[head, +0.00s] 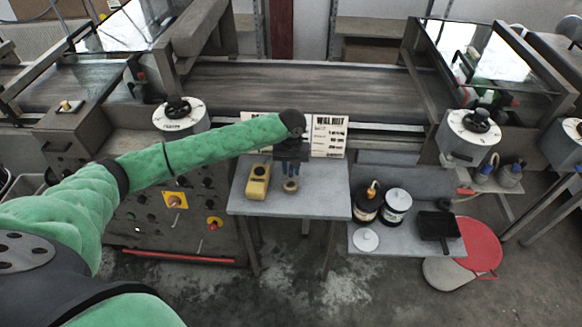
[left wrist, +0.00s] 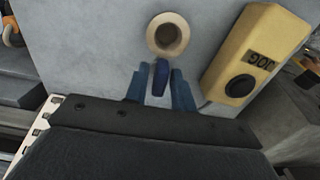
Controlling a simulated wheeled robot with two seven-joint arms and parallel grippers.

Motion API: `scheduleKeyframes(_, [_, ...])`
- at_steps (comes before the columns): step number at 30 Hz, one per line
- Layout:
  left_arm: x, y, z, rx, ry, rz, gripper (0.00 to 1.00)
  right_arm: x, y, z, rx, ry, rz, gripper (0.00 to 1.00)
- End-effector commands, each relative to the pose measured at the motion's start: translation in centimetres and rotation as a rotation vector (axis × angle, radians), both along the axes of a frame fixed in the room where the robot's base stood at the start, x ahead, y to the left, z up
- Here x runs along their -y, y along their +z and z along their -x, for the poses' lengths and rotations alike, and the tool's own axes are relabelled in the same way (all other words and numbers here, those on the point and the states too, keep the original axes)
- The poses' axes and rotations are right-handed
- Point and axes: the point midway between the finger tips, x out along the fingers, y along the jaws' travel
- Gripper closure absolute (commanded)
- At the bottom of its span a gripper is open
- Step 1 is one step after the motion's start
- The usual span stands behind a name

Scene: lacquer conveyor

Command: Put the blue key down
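My left gripper (head: 291,168) is over the small grey table (head: 325,205) and points down at it. In the left wrist view its two blue fingers (left wrist: 160,80) stand on either side of the dark blue key (left wrist: 161,76) and appear closed on it. The key's end reaches just past the fingertips, close to a round tan ring (left wrist: 182,37) with a dark hole. The ring also shows on the table below the gripper in the head view (head: 290,188). I cannot tell whether the key touches the table. My right gripper is not in view.
A yellow box with a dark round button (head: 257,182) lies left of the ring. Printed cards (head: 328,136) stand at the table's back, before the conveyor (head: 310,85). Cans (head: 397,203) and a black tray (head: 438,228) are on a lower shelf at right. The table's right side is clear.

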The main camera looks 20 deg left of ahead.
Motion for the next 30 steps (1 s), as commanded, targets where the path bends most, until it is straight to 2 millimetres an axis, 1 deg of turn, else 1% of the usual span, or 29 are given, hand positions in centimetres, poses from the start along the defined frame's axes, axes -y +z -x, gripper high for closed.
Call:
scheduleKeyframes(11, [0.0,0.1,0.0,0.000,0.000,0.000,0.66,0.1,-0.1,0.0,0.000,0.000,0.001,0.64])
scheduleKeyframes(14, [0.0,0.6,0.0,0.000,0.001,0.001,0.66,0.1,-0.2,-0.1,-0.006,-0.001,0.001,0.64])
scheduleKeyframes(18, [0.0,2.4,-0.1,0.003,0.000,0.001,0.66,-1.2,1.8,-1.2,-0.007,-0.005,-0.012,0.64])
scheduleKeyframes(30, [0.0,9.6,-0.1,0.002,0.000,0.000,0.66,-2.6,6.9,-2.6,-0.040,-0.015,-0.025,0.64])
